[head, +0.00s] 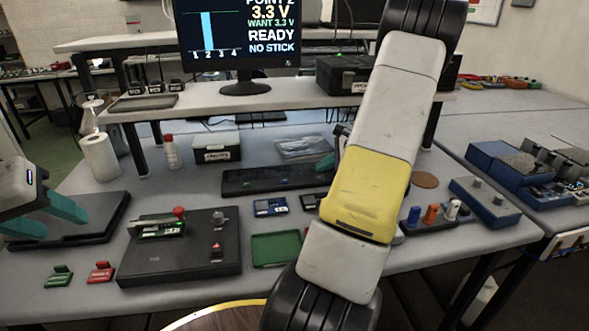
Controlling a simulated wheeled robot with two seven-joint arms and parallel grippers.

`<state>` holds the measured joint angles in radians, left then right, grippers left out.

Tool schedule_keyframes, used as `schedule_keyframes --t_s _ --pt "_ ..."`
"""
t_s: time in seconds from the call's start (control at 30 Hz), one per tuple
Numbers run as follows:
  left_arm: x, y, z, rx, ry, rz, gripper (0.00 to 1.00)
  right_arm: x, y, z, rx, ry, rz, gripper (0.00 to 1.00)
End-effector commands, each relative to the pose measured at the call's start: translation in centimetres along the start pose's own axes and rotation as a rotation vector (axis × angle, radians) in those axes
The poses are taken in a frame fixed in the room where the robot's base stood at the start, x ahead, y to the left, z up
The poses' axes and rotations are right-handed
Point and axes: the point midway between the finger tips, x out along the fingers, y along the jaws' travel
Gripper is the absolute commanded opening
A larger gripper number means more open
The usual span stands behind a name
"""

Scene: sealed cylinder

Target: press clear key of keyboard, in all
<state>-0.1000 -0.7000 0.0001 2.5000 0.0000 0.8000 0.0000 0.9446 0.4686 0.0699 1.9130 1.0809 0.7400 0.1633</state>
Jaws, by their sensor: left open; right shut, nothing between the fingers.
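The keyboard (250,184) is a long black bar on the table, below the raised shelf. It has a few small coloured marks or keys; I cannot tell which one is the clear key. My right gripper (326,162) shows only as a teal fingertip above the keyboard's right end; my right arm hides the rest. It is shut and empty, and I cannot tell whether it touches the keyboard. My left gripper (45,217) is open and empty at the far left, its teal fingers spread over a dark flat stand. The monitor (240,35) reads "READY" and "NO STICK".
A black fixture box (180,262) with a green board and red knob stands front left. A green tray (276,249) and small blue modules (270,207) lie in front of the keyboard. Coloured cylinders (431,213) and a blue box (485,201) stand right. A white-lidded box (216,147) is behind.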

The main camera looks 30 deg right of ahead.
Motion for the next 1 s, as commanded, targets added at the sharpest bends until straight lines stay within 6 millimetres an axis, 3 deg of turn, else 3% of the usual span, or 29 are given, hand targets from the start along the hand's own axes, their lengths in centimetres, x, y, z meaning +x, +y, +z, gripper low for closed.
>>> schedule_keyframes --t_s 0.47,1.0 --pt "0.0 0.0 0.0 0.0 0.0 0.0 0.48 -3.1 -2.3 2.3 -0.004 0.0 -0.002 0.0" --pt "0.0 0.0 0.0 0.0 0.0 0.0 0.48 -3.3 -2.5 2.5 -0.001 0.0 0.0 0.0"
